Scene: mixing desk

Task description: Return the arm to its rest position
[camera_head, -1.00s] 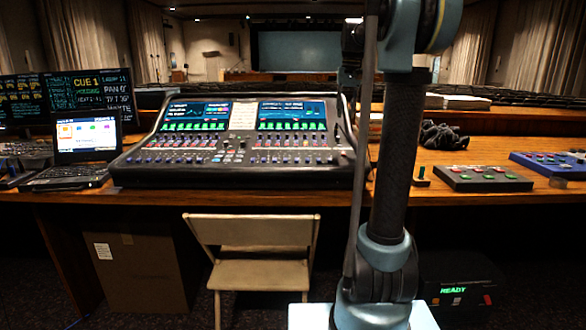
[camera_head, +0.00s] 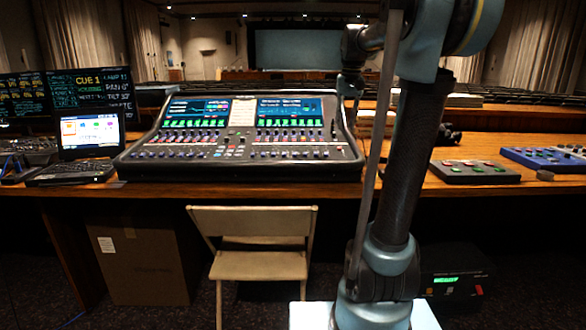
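My arm (camera_head: 405,160) rises from my base at the right of centre, with its blue-grey elbow at the top edge of the head view. Its far end reaches forward, and my gripper (camera_head: 350,90) hangs beside the upper right edge of the mixing desk (camera_head: 240,172). The gripper is small and dark here, partly behind the arm's own links. I cannot tell whether its fingers are open or shut, or whether it touches the desk. No held object is visible.
A laptop (camera_head: 90,137) and monitors stand at the left. Button boxes (camera_head: 475,172) and (camera_head: 545,160), another button box, lie at the right. A box marked READY (camera_head: 455,283) sits low right.

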